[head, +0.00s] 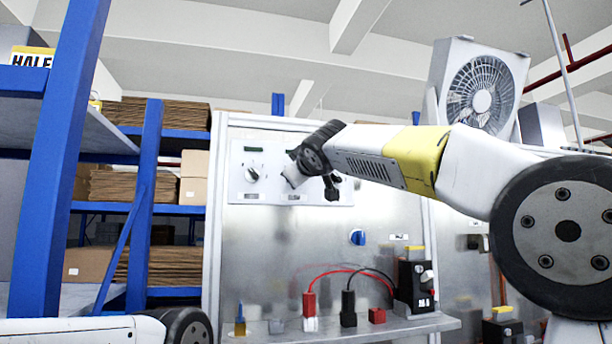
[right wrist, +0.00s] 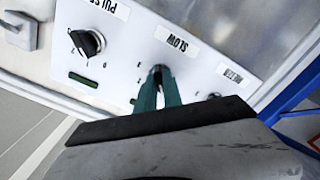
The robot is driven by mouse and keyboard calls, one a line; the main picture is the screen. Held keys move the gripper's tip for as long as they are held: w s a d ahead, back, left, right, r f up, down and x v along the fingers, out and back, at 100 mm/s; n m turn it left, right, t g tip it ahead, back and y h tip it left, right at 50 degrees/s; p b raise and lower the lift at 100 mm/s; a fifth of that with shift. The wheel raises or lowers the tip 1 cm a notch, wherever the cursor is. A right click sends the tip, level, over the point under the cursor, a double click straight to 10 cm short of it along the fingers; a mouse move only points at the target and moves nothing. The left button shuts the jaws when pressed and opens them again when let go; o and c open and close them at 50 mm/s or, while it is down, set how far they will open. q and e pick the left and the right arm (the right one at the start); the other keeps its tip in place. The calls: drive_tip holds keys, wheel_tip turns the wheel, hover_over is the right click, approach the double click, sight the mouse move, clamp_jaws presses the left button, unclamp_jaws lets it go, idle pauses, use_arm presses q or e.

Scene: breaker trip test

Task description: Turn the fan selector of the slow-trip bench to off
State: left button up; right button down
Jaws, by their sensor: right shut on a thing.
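My right arm reaches across the head view to a white control panel (head: 237,190) on the bench's upright back. My right gripper (right wrist: 158,88) has teal fingers closed around a dark knob (right wrist: 157,72) beside the label SLOW (right wrist: 172,40). The fingers hide most of this knob, so its pointer setting cannot be read. In the wrist view, a black knob (right wrist: 87,42) by the PULSE label stands apart from the fingers. The METER label (right wrist: 231,77) is on the other side. In the head view, another knob (head: 252,174) is left of the gripper. My left gripper is out of view.
A grey box fan (head: 483,90) stands high at the right. A blue knob (head: 357,237) is on the metal back plate. Red and black plugs (head: 309,304) with cables and a black breaker (head: 415,285) are on the bench shelf (head: 390,328). Blue racks (head: 62,150) stand at left.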

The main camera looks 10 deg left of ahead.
drive_tip(key=shift+n, duration=0.5)
drive_tip(key=c, duration=1.5)
unclamp_jaws()
drive_tip(key=v, duration=0.7)
drive_tip(key=shift+s+d, duration=0.15)
drive_tip(key=shift+s, duration=0.25)
